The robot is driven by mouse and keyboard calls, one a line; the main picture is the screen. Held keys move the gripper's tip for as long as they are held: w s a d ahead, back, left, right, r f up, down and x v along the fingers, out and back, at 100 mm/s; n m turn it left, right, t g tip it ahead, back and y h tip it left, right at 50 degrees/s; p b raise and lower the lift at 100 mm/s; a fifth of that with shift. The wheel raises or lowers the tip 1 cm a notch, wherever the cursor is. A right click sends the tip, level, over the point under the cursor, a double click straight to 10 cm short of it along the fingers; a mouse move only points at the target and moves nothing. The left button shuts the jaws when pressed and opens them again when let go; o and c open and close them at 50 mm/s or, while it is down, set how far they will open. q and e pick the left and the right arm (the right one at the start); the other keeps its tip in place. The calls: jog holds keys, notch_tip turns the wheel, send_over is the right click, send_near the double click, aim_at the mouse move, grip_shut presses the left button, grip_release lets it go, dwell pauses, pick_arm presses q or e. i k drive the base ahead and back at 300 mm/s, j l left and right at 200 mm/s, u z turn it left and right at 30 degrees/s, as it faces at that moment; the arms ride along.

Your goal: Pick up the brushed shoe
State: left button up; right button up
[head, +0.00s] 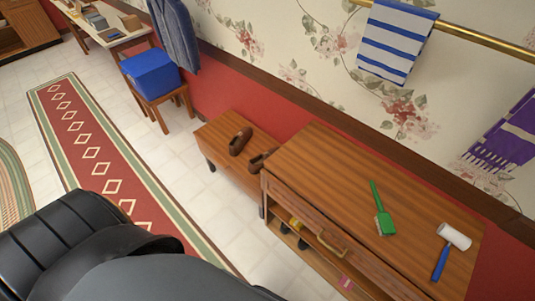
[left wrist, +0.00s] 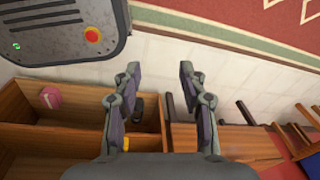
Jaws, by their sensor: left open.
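Two brown shoes rest on the low wooden bench (head: 215,134) in the head view. One shoe (head: 240,141) is near the bench's middle; the other shoe (head: 259,161) is close to the cabinet's end. I cannot tell which is brushed. A green brush (head: 383,212) lies on the cabinet top. My left gripper (left wrist: 157,72) is open and empty in the left wrist view, above the floor in front of the cabinet and bench. The shoes are not clearly visible in that view. My right gripper is not in view.
The wooden cabinet (head: 330,180) stands right of the bench, with a lint roller (head: 442,262) on top. Its open lower shelf holds a pink item (left wrist: 51,97) and a dark item (left wrist: 137,106). A blue box (head: 150,74) sits on a stool. Tiled floor before the bench is clear.

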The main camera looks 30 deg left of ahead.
aim_at(256, 163)
jog(key=i+j+z, duration=0.3)
jog(key=j, duration=1.65)
jog(key=j+z, duration=0.3)
jog(key=j, duration=1.65)
